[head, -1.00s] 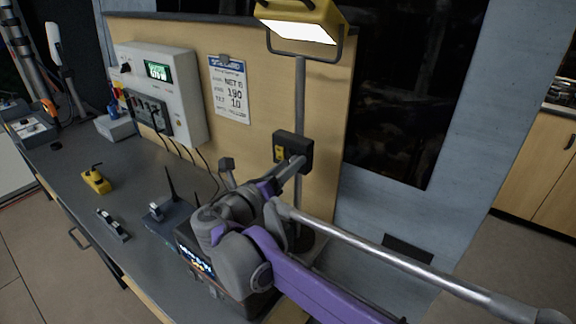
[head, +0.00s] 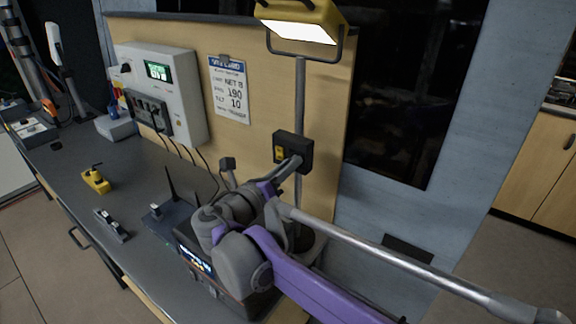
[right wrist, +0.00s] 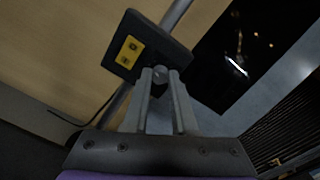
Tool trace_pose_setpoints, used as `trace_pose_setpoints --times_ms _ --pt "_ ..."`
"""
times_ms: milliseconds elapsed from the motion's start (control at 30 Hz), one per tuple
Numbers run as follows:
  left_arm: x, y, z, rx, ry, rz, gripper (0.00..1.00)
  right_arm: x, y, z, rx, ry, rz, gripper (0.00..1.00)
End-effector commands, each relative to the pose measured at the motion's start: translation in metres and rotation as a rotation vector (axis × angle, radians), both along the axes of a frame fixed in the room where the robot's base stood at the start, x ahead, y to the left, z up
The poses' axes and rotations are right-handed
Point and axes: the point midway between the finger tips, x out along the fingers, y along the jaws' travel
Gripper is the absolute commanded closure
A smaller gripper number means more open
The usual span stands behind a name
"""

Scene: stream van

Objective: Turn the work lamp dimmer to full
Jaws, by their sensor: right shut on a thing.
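The work lamp (head: 300,22) is yellow and lit, on a grey pole at the top of the head view. Its dark dimmer box (head: 306,143) is mounted on the pole and carries a yellow label; it also shows in the right wrist view (right wrist: 169,48). A small round grey dimmer knob (right wrist: 160,73) sticks out of the box. My right gripper (head: 297,162) is at the box, and its fingers in the right wrist view (right wrist: 160,80) are shut on the knob. The fingers partly hide the knob. My left gripper is not in view.
A white control panel (head: 185,75) with a green display and a paper card (head: 230,90) are on the wooden board. A router with antennas (head: 168,218), a small yellow device (head: 96,181) and cables are on the grey bench (head: 60,170).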

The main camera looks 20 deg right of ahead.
Motion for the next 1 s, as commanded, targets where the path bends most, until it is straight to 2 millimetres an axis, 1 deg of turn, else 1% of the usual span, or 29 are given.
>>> trace_pose_setpoints --times_ms 167,367,1000 --pt "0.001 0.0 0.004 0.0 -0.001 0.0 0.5 0.0 0.0 0.001 0.035 -0.058 0.0 1.0" --pt "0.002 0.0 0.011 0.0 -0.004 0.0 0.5 0.0 0.0 0.001 0.109 -0.183 0.0 1.0" --pt "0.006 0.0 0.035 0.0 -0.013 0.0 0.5 0.0 0.0 0.0 0.415 -0.706 -0.001 1.0"
